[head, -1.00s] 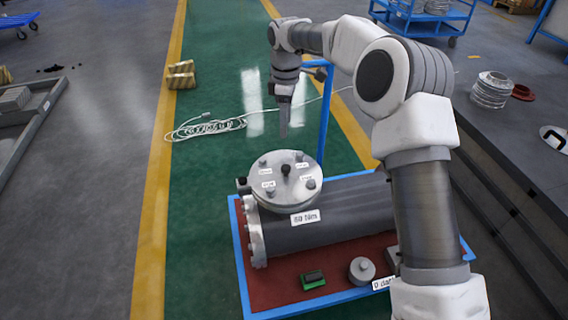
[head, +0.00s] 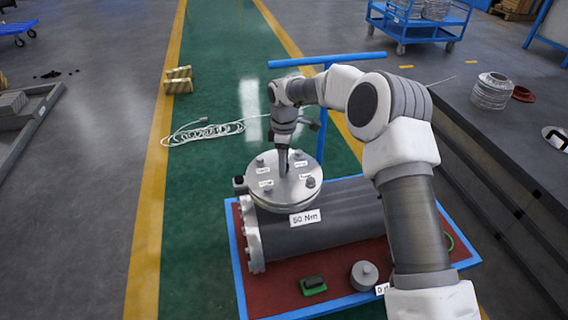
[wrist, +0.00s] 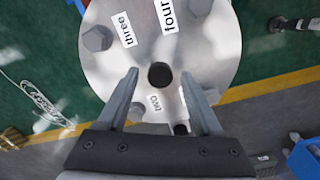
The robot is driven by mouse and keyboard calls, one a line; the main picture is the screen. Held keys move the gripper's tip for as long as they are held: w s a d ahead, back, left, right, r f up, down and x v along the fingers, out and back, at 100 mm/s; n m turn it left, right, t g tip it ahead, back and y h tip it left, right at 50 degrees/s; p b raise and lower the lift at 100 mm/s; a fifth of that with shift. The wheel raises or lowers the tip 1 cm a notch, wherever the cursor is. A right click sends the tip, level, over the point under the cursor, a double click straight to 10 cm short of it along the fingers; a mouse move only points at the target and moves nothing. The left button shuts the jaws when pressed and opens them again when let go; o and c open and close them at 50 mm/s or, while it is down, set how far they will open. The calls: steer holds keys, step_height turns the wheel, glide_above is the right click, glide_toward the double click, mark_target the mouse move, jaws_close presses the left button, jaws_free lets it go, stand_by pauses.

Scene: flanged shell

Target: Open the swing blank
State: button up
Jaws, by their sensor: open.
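The swing blank (head: 262,196) is a round grey metal disc lying flat on top of a dark horizontal cylinder shell (head: 335,222). Bolts and small white labels sit around its face. In the wrist view the disc (wrist: 215,55) fills the upper middle, with labels reading "three" and "four" and a dark round knob (wrist: 160,75) at its centre. My gripper (wrist: 165,78) is open, with one finger on each side of the knob as seen from the wrist. In the head view my gripper (head: 283,172) is over the disc and hides the knob. I cannot tell whether the fingers touch the disc.
The shell rests on a red tray with a blue rim (head: 240,280). A green-and-black block (head: 313,285) and a grey round weight (head: 363,275) lie at its front. A blue T-shaped stand (head: 325,62) rises behind.

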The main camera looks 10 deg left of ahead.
jaws_close()
stand_by(0.3)
stand_by(1.1)
